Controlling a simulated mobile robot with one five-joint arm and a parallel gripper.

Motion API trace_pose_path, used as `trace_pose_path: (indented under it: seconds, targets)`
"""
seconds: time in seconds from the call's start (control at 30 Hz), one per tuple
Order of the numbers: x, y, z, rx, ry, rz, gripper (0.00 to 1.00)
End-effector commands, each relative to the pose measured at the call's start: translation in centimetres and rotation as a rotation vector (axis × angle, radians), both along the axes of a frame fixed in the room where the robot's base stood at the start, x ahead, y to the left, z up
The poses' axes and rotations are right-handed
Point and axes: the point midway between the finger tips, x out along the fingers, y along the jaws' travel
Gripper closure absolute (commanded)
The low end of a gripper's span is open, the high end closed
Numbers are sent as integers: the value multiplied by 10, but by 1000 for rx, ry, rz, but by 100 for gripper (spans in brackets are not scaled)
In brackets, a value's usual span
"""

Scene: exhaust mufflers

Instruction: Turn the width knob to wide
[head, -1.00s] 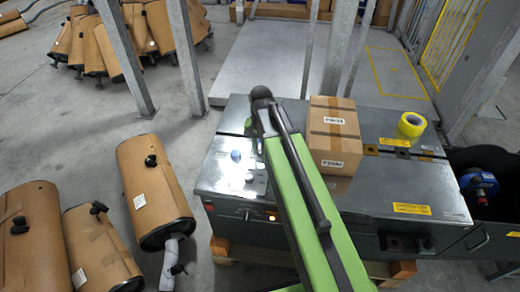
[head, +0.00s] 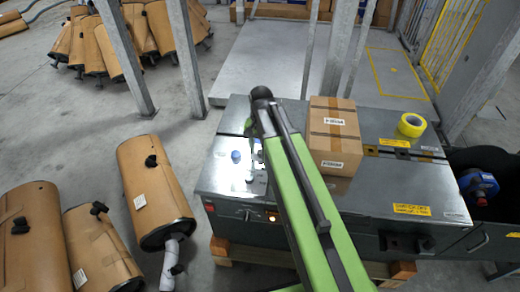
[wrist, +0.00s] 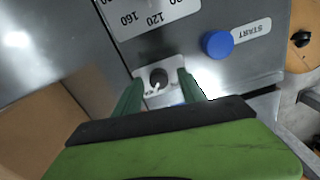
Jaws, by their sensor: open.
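The width knob (wrist: 158,77) is a small black knob with a white pointer mark on a light plate, seen in the wrist view. The lettering on its plate is too small and partly hidden to read. My gripper (wrist: 160,82) is open, its two green fingers reaching toward the plate. The knob shows between the fingertips, with a gap on each side; whether the tips are level with it I cannot tell. In the head view the knob cannot be made out beside my green arm, which crosses over the grey machine (head: 225,180).
A blue START button (wrist: 217,44) sits beside the knob plate, near the right finger; it also shows in the head view (head: 236,156). A number scale (wrist: 150,15) is above the knob. A cardboard box (head: 334,135) and yellow tape roll (head: 411,125) stand on the machine.

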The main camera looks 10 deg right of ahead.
Motion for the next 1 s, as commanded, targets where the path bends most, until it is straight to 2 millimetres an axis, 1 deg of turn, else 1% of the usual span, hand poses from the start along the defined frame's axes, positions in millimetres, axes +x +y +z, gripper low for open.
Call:
trace_pose_path:
  seconds: [0.03, 0.17, 0.7, 0.83, 0.9, 1.0]
  targets:
    - [0, 0, 8, 0, 0, 0, 52]
    - [0, 0, 29, 0, 0, 0, 52]
    - [1, 0, 149, 0, -1, 0, 52]
    - [1, 0, 169, 0, -1, -1, 52]
    - [1, 0, 173, 0, -1, -1, 52]
    - [1, 0, 173, 0, -1, -1, 52]
